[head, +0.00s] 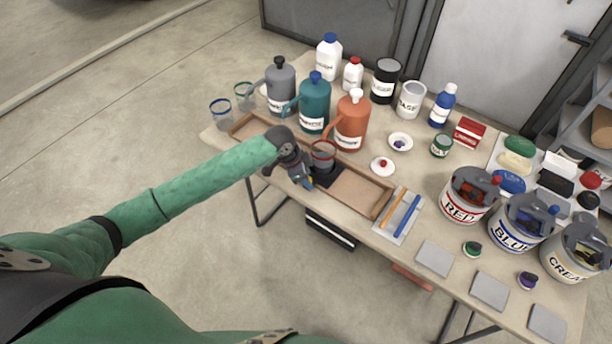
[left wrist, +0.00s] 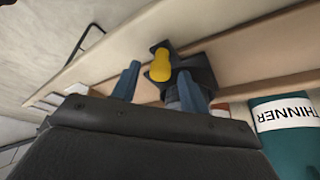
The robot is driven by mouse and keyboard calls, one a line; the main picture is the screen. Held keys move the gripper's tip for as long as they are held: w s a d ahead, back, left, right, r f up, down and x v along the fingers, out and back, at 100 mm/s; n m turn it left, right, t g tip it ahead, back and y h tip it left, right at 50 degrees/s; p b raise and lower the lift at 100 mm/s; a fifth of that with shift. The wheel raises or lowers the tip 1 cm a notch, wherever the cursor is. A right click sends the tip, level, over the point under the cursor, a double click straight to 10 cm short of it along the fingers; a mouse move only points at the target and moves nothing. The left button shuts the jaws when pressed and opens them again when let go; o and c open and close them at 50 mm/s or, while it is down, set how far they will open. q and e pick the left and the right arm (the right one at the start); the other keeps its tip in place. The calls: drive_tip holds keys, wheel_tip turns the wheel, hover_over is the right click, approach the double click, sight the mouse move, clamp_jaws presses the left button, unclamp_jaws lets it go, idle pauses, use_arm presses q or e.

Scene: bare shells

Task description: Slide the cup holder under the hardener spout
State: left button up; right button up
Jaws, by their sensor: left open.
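The cup holder (head: 328,178) is a dark block in a long wooden tray track (head: 360,192), carrying a clear cup (head: 323,155) in front of the orange jug (head: 351,121). Its yellow knob (left wrist: 160,65) shows in the left wrist view. My left gripper (head: 303,181) is at the track's front side, left of the cup. Its fingers (left wrist: 157,82) are open, with the knob between their tips in that view; contact is unclear. A teal jug (head: 313,102) reads THINNER in the wrist view. A grey jug (head: 280,88) stands left of it. I cannot read which jug is the hardener. My right gripper is out of view.
Bottles and tins stand behind the jugs. The track left of my gripper looks mostly free.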

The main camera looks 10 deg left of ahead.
use_arm(q)
drive_tip(key=shift+r, duration=0.1)
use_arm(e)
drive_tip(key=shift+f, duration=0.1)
use_arm(q)
drive_tip(key=shift+a+r, duration=0.15)
drive_tip(key=shift+r, duration=0.1)
drive_tip(key=b+v, duration=0.3)
drive_tip(key=v, duration=0.4)
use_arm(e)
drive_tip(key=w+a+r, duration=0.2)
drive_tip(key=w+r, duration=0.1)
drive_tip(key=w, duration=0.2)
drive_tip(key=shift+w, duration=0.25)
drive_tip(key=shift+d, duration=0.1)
